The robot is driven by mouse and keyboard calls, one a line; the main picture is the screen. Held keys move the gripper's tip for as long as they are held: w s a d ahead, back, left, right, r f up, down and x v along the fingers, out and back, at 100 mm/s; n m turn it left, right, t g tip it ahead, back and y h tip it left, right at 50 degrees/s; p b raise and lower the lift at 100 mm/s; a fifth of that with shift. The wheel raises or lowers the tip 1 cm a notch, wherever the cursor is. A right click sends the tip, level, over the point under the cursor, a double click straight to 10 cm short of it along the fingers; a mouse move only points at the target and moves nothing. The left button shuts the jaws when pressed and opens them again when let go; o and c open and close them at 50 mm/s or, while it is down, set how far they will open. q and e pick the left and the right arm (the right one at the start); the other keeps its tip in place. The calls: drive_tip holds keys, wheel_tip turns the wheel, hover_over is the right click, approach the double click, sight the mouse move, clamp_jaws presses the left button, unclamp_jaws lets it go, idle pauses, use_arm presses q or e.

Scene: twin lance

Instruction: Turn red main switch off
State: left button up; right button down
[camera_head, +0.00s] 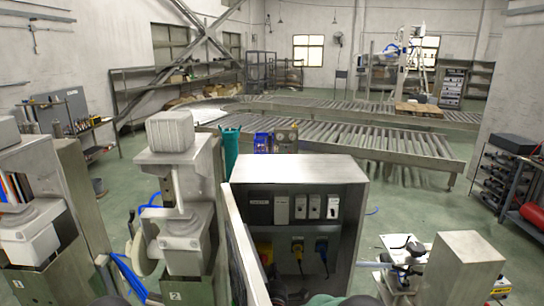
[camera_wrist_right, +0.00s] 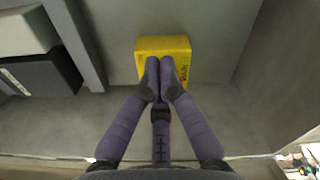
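A yellow box (camera_head: 264,247) sits low on the left inside the open grey cabinet (camera_head: 300,168). It also shows in the right wrist view (camera_wrist_right: 163,45), with dark lettering on its right side. No red switch handle can be made out; my fingers cover part of the box's front. My right gripper (camera_wrist_right: 160,78) has its purple fingertips drawn together over the lower front of the box. Whether they touch it or have anything between them is hidden. In the head view the right gripper (camera_head: 277,281) is a dark shape at the cabinet's lower left. My left gripper is not in view.
Several switch boxes (camera_head: 297,207) line the cabinet's upper row.

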drive_tip(key=shift+w, duration=0.7)
drive_tip(key=shift+a+b, duration=0.35)
drive_tip(key=shift+a, duration=0.25)
idle(0.6)
drive_tip(key=shift+a+r, duration=0.1)
drive_tip(key=shift+r, duration=0.35)
idle(0.5)
drive_tip(key=shift+a+r, duration=0.5)
drive_tip(key=shift+r, duration=0.15)
idle(0.5)
drive_tip(key=shift+d+r, duration=0.2)
drive_tip(key=s+p, duration=0.1)
drive_tip(key=s, duration=0.5)
drive_tip(key=shift+p, duration=0.4)
